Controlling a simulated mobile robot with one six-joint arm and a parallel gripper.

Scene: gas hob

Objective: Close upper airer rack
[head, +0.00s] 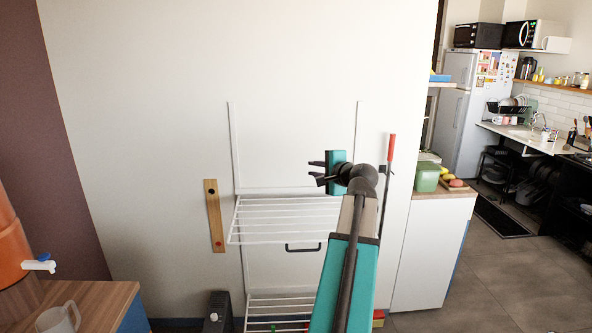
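The upper airer rack (285,218) is a white wire rack with several bars. It is folded down and sticks out from the white wall below a tall white frame (234,145). A dark handle-like bar (303,249) shows just beneath it. My gripper (313,171) is above the rack's right part in the picture, with its two dark fingers apart and nothing between them. I see no contact between gripper and rack. My teal arm hides the rack's right end and part of the wall frame.
A lower white wire rack (280,304) also sticks out near the floor. A wooden strip (214,215) hangs on the wall at left, and a red-handled rod (391,148) at right. A white cabinet (430,262) stands right. A wooden-topped table (85,303) is at lower left.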

